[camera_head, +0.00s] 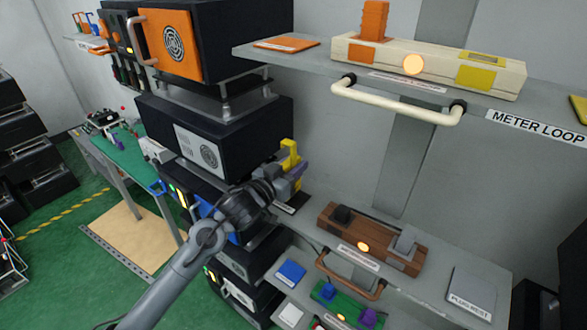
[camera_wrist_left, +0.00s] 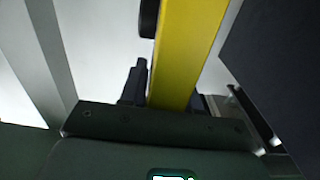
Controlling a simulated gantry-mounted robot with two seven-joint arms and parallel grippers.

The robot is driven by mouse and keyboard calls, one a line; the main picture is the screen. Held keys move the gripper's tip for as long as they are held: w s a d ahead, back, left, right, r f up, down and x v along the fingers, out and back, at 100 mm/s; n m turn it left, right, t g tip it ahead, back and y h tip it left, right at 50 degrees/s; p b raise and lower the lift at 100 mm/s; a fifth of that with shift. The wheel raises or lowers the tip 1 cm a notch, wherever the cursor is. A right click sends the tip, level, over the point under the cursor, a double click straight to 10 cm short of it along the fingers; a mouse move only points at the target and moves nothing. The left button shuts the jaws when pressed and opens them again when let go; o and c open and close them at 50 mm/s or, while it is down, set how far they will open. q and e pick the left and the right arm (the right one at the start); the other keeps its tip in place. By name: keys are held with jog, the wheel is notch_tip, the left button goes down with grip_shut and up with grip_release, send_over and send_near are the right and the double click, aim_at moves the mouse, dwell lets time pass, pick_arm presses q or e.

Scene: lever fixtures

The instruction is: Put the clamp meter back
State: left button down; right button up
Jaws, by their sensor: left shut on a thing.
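My left gripper (camera_head: 287,180) is shut on a yellow tool, which I take to be the clamp meter (camera_head: 290,153). It is held up in front of the shelving, left of the middle shelf. In the left wrist view, the yellow body (camera_wrist_left: 188,50) stands between the dark fingers, with a dark round part at its left edge. The upper shelf (camera_head: 300,58) carries a label reading METER LOOP (camera_head: 538,127) on its front edge at the right. My right gripper is not in view.
A cream fixture (camera_head: 425,65) with an orange lever and a cream bar handle (camera_head: 395,103) sits on the upper shelf. A brown fixture (camera_head: 372,238) is on the shelf below, beside a grey PLUG REST plate (camera_head: 470,292). Black cabinets (camera_head: 200,130) stand close left of the gripper.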

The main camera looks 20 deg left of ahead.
pick_arm(q)
jog(key=shift+f, duration=0.65)
jog(key=shift+f, duration=0.15)
jog(key=c, duration=0.8)
grip_release()
